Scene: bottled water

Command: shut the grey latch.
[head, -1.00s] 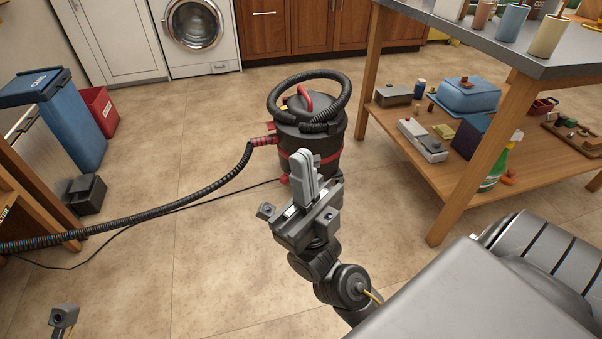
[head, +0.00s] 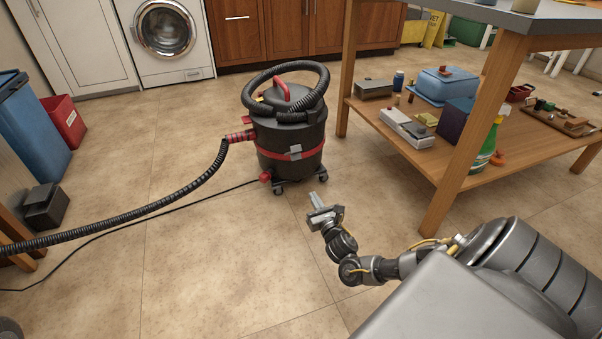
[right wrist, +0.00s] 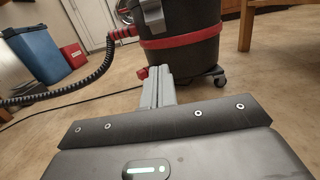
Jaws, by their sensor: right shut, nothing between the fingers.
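The grey latch (head: 295,152) is a small grey piece on the front of a black canister vacuum (head: 288,130), at its red band. In the right wrist view the latch (right wrist: 152,14) shows at the top, above the red band; I cannot tell how far it stands off the body. My right gripper (head: 316,197) is shut and empty, low in front of the vacuum and apart from the latch. Its closed fingers (right wrist: 160,80) point toward the vacuum's lower part in the wrist view. My left gripper is not in view.
The vacuum's ribbed hose (head: 150,207) and a thin cord (head: 150,225) run left across the floor. A wooden table (head: 447,165) with a loaded lower shelf stands to the right. A blue bin (head: 30,130) and red bin (head: 65,122) are at left. Floor before the vacuum is clear.

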